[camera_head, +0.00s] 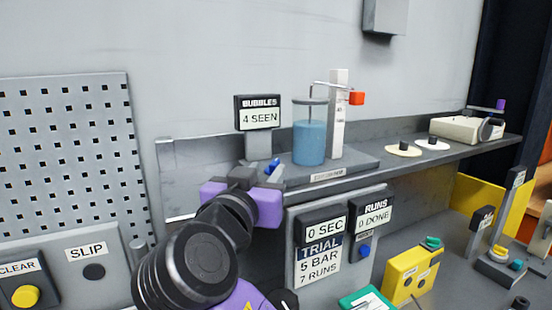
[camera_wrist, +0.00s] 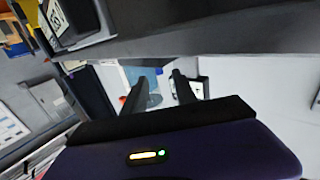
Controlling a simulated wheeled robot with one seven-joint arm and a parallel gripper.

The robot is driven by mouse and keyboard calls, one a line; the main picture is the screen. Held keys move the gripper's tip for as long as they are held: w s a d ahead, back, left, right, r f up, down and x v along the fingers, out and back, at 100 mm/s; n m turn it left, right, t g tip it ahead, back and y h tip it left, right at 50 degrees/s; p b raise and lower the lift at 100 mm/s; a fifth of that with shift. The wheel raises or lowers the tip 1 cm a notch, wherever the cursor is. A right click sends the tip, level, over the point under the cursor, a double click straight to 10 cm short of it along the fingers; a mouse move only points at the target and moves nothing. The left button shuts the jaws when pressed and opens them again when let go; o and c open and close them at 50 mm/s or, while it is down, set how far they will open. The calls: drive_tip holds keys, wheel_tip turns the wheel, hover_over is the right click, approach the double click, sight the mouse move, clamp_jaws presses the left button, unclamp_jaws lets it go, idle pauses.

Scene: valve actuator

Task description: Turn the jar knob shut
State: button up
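The jar (camera_head: 309,138) is a clear cylinder of blue liquid on a grey base (camera_head: 340,167) on the shelf. A small blue knob (camera_head: 274,165) sits at the base's left end, low beside the jar. My gripper (camera_head: 257,175) is in front of the shelf edge, close to the knob; its purple body hides part of the shelf. In the wrist view its two dark fingers (camera_wrist: 162,85) stand apart with a gap between them. The blue jar (camera_wrist: 147,75) shows beyond them, partly hidden. I cannot tell whether a finger touches the knob.
A "BUBBLES 4 SEEN" display (camera_head: 258,113) stands behind my gripper. The shelf's front edge (camera_head: 420,160) runs to the right, with white discs (camera_head: 404,149) on it. Below are a trial panel (camera_head: 319,262) and a yellow box (camera_head: 412,272).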

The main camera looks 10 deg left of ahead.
sight(273, 164)
drive_tip(key=w, duration=0.1)
drive_tip(key=w+p, duration=0.1)
drive_tip(key=w, duration=0.3)
drive_tip(key=shift+d+r, duration=0.15)
drive_tip(key=shift+d, duration=0.2)
drive_tip(key=shift+w+p, duration=0.35)
drive_tip(key=shift+w, duration=0.15)
clamp_jaws()
